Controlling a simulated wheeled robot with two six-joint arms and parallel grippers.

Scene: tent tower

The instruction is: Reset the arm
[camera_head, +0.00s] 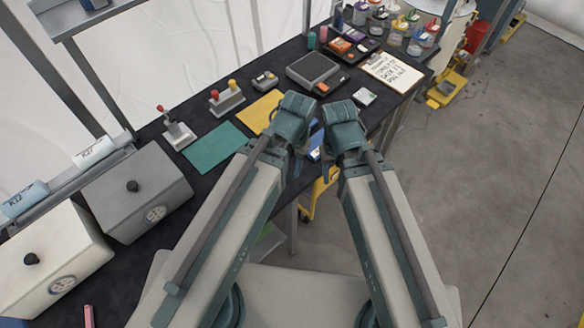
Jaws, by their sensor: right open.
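My two arms reach forward from the bottom of the view, side by side, with their wrists close together at the table's near edge. My right gripper (328,158) points down below its wrist and is open; nothing shows between its fingers.
The dark table (225,185) runs from lower left to upper right. It holds two lidded boxes (140,190), a green mat (213,146), a yellow mat (260,110), a scale (314,70), a clipboard (393,70) and several jars (415,40). Open floor (480,170) lies right.

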